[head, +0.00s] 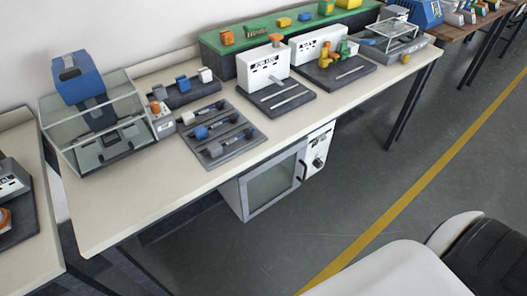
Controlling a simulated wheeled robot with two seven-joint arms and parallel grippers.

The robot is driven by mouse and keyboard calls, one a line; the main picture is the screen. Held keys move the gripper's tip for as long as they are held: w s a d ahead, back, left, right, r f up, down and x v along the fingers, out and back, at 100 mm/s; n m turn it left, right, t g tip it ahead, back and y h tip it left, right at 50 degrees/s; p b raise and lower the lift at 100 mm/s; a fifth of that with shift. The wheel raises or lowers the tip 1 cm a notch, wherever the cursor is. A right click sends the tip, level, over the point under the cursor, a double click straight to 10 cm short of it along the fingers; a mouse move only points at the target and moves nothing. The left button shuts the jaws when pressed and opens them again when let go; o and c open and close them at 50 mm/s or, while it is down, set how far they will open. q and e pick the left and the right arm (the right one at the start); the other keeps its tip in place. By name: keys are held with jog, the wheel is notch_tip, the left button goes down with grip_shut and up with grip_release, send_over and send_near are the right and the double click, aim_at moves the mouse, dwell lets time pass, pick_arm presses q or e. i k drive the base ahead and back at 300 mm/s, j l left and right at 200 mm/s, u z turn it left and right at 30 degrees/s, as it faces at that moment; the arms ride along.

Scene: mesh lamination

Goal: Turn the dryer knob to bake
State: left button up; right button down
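The dryer (272,184) is a pale cabinet under the middle of the workbench, with a grey glass door and a dark handle on the door's right side. Its white control panel (325,139) is to the right of the door. A dark round knob (318,162) shows low on the panel, with smaller marks above it. The knob is too small to tell which setting it points to. Neither of my grippers is in view.
The long workbench (135,216) stands above the dryer, carrying a glass-sided box (98,127), a grey rack of rollers (218,133) and white machines (262,66).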

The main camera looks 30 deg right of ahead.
aim_at(317, 163)
jog(key=z, duration=0.95)
jog(key=i+l+u, duration=0.2)
jog(key=l, duration=0.2)
jog(key=i+l, duration=0.1)
jog(key=l, duration=0.3)
jog(key=i+l+u, duration=0.1)
jog(key=l, duration=0.3)
